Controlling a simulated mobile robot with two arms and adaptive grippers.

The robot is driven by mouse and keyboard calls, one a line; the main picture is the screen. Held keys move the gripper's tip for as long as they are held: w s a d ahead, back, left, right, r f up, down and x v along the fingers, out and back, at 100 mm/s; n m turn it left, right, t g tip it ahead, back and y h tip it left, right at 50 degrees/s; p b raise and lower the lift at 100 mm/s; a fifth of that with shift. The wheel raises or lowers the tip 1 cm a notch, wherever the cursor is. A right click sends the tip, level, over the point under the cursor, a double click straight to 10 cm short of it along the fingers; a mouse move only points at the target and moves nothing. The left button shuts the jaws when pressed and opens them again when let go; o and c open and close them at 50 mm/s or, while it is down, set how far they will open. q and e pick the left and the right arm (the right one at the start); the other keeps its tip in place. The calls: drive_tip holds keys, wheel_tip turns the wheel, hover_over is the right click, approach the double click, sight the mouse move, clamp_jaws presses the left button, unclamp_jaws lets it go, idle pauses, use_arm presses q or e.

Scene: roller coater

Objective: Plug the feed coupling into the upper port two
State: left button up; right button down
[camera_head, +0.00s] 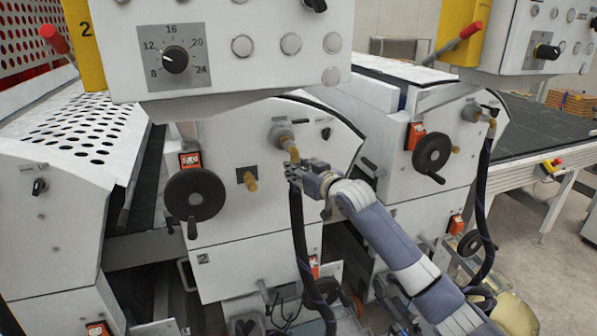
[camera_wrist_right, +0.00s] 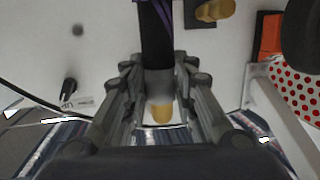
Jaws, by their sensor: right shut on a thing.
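The upper port (camera_head: 280,137) on the machine marked 2 is a round grey fitting with a brass elbow (camera_head: 293,153) pointing down. My right gripper (camera_head: 298,172) is just below that elbow, shut on the feed coupling at the end of a black hose (camera_head: 299,235). In the right wrist view the fingers (camera_wrist_right: 160,92) stand on both sides of the grey coupling (camera_wrist_right: 158,84), with the hose (camera_wrist_right: 156,35) behind it. A brass end (camera_wrist_right: 162,113) shows close beyond the coupling. I cannot tell whether they touch. My left gripper is out of view.
A lower brass fitting (camera_head: 250,181) on a dark plate sits left of the gripper, beside a black handwheel (camera_head: 195,194). A small black knob (camera_head: 326,133) is right of the port. A control box (camera_head: 220,50) overhangs above. The neighbouring machine has a similar hose (camera_head: 482,190).

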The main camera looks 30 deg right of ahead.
drive_tip(key=shift+w+d, duration=0.15)
drive_tip(key=shift+w, duration=0.45)
drive_tip(key=c, duration=1.2)
unclamp_jaws()
drive_tip(key=shift+s, duration=0.5)
drive_tip(key=s, duration=0.3)
drive_tip(key=s+r, duration=0.1)
drive_tip(key=s, duration=0.3)
drive_tip(key=s+r, duration=0.1)
drive_tip(key=s, duration=0.3)
drive_tip(key=shift+a, duration=0.25)
